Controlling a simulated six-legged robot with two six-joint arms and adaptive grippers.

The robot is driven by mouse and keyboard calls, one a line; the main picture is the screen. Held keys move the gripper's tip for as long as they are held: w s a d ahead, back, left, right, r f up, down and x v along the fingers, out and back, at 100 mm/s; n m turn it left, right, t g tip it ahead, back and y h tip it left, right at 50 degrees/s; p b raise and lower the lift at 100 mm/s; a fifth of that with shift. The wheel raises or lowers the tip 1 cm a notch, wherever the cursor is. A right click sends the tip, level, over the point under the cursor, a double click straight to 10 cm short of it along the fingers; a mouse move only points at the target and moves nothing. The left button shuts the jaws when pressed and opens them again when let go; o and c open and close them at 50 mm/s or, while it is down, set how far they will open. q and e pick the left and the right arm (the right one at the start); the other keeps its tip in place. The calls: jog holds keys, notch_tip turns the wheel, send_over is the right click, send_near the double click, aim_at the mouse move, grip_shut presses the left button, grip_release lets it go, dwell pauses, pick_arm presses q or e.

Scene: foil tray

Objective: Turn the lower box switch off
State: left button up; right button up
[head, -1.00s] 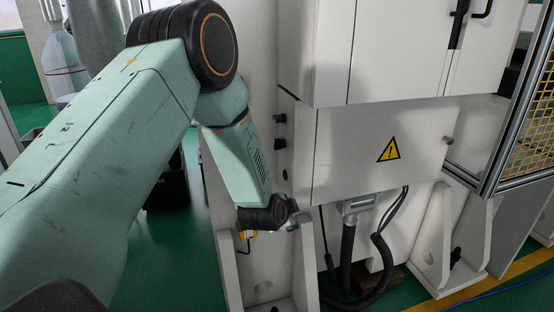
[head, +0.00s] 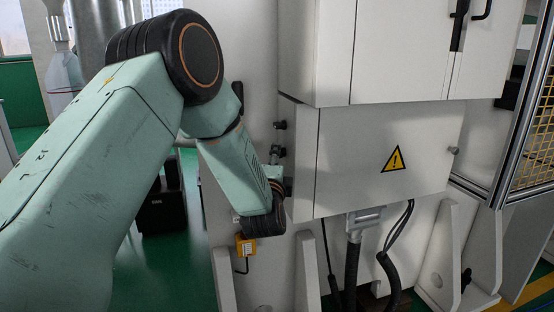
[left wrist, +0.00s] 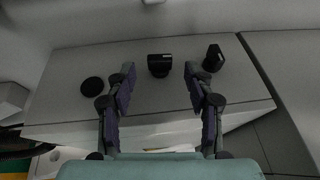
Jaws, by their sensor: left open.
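The lower box (head: 350,160) is a pale cabinet with a yellow warning triangle. Its left side face carries dark fittings. In the left wrist view this face (left wrist: 185,95) shows a black switch knob (left wrist: 160,65) in the middle, another black knob (left wrist: 213,58) to its right, and a flat black disc (left wrist: 92,87) to the left. The upper knob also shows in the head view (head: 280,125). My left gripper (left wrist: 160,82) is open, its fingertips on either side of the middle knob, with no clear contact. In the head view it is beside the side face, partly hidden. My right gripper is out of view.
A larger white cabinet (head: 400,50) overhangs the lower box. Cables (head: 352,265) hang beneath it, between white brackets. A small yellow box (head: 246,247) is below my left wrist. A yellow mesh guard (head: 535,150) stands at the right.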

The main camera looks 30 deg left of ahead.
pick_arm(q)
jog(key=shift+b+x, duration=0.3)
jog(key=shift+x, duration=1.4)
jog(key=shift+c, duration=0.4)
grip_shut()
